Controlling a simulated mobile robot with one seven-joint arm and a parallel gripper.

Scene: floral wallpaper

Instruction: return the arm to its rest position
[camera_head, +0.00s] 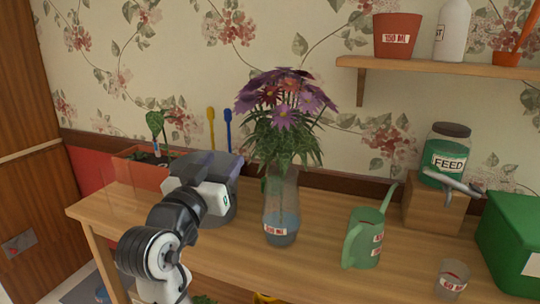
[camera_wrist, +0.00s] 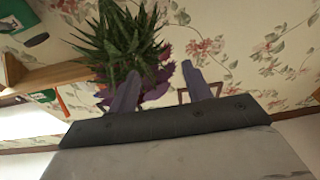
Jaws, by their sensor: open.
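My arm comes up from the bottom of the head view, with its white and black wrist (camera_head: 205,192) above the left part of the wooden table (camera_head: 330,262). In the wrist view my gripper (camera_wrist: 159,77) has its two purple-grey fingers spread apart, with no object held between them. Purple flowers and green leaves (camera_wrist: 125,45) show beyond the fingers. In the head view the fingertips cannot be made out clearly.
A glass vase (camera_head: 281,205) of purple flowers (camera_head: 284,100) stands right of my wrist. A green watering can (camera_head: 364,238), a small glass (camera_head: 453,278), a feed jar (camera_head: 446,155) and a green box (camera_head: 512,235) are farther right. An orange planter (camera_head: 130,175) stands behind left.

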